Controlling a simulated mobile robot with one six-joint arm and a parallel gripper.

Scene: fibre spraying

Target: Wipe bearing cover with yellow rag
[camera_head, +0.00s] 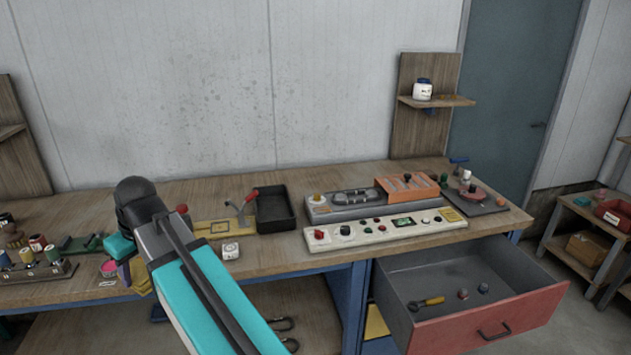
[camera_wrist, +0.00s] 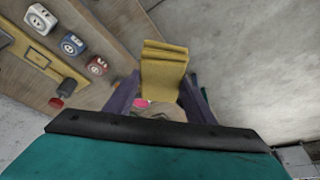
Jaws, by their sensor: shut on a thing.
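My gripper (camera_wrist: 160,92), with purple fingers, is shut on a folded yellow rag (camera_wrist: 164,66). In the head view my gripper (camera_head: 128,275) is at the bench's front edge on the left, partly hidden by my arm. Part of the rag (camera_head: 140,280) shows beside it. A pink round thing (camera_head: 108,267) is close to the fingers and also shows below the rag in the wrist view (camera_wrist: 141,102). I cannot tell for sure which thing is the bearing cover; a reddish round part (camera_head: 473,192) sits on a dark plate at the bench's right end.
The wooden bench (camera_head: 290,254) carries a black tray (camera_head: 276,222), a white control panel (camera_head: 385,231) and an orange block (camera_head: 407,186). A spool rack (camera_head: 38,271) stands at left. An open drawer (camera_head: 480,325) juts out at lower right with several small things inside.

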